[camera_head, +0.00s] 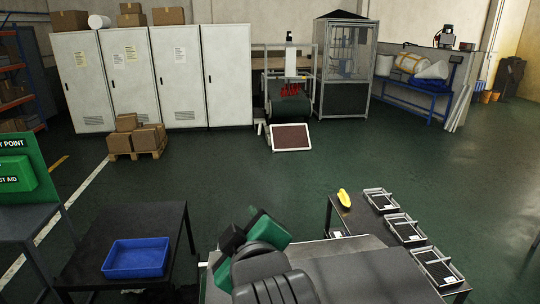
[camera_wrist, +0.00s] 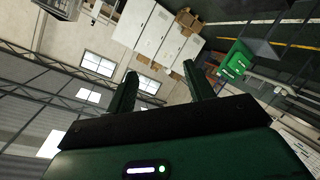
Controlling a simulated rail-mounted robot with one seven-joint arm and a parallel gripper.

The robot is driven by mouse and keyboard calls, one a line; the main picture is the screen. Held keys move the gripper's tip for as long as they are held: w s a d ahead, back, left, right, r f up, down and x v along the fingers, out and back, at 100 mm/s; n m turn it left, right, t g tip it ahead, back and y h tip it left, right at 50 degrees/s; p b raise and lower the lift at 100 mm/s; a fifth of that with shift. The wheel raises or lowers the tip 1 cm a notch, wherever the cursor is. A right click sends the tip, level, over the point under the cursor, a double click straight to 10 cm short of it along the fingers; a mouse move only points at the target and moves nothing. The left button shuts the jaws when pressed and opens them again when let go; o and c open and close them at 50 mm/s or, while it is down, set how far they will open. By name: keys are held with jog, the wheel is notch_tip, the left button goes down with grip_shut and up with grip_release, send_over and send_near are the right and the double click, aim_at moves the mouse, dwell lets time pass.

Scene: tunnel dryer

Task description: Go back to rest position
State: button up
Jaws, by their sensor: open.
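My gripper (camera_wrist: 158,74) shows in the wrist view with its two dark green fingers spread apart. There is nothing between the fingers. Past them are white cabinets (camera_wrist: 150,30), a wall and roof windows, all tilted. My gripper touches nothing that I can see.
A blue tray (camera_head: 136,258) sits on a black table (camera_head: 95,236) at lower left. A second table (camera_head: 349,217) at right holds a yellow object (camera_head: 344,198) and metal-framed trays (camera_head: 403,230). A pallet with boxes (camera_head: 138,137) stands near the cabinets.

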jog(key=s+d+r+m+t+h+p, duration=0.2)
jog(key=s+r+m+t, duration=0.9)
jog(key=s+r, duration=0.8)
notch_tip(320, 180, up, 2)
jog(key=shift+d+r+m+h+p, duration=0.2)
jog(key=shift+d+m+h+p, duration=0.25)
jog(key=shift+d+h, duration=0.4)
jog(key=shift+d, duration=0.1)
jog(key=shift+c, duration=0.2)
